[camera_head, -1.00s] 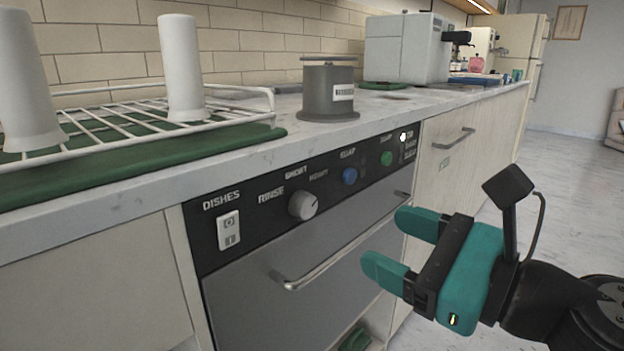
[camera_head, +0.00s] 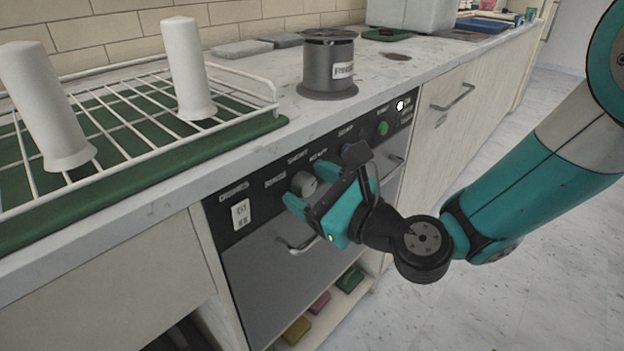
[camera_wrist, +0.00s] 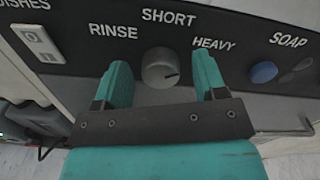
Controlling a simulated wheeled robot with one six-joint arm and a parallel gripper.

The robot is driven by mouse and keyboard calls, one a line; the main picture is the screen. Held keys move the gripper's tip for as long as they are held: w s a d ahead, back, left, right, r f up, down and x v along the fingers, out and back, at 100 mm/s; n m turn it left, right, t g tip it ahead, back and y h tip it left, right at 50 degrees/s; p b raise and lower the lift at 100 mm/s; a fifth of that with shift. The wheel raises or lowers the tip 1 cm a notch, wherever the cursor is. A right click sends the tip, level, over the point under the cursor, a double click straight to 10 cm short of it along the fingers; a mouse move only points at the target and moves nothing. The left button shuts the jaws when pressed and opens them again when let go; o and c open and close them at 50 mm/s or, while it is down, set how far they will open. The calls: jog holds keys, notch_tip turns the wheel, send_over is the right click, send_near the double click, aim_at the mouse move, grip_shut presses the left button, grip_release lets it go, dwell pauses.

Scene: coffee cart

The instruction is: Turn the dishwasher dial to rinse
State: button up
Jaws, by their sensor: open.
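The dishwasher dial is a round grey knob (camera_wrist: 160,68) on the black control panel (camera_wrist: 225,30), with RINSE to its left, SHORT above it and HEAVY to its right. Its dark pointer mark points right, slightly up, toward HEAVY. In the head view the dial (camera_head: 303,184) shows just beyond my gripper (camera_head: 312,197). In the wrist view my gripper (camera_wrist: 160,85) is open, with one teal finger on each side of the dial. I see gaps between the fingers and the dial; I cannot tell how deep the fingertips reach.
A white DISHES switch (camera_head: 241,214) is left of the dial. A blue soap button (camera_wrist: 264,72) and a green button (camera_head: 383,129) are to its right. The dishwasher handle (camera_head: 298,246) sticks out below. A drying rack (camera_head: 262,82) stands on the counter above.

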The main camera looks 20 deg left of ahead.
jog(key=c, duration=0.9)
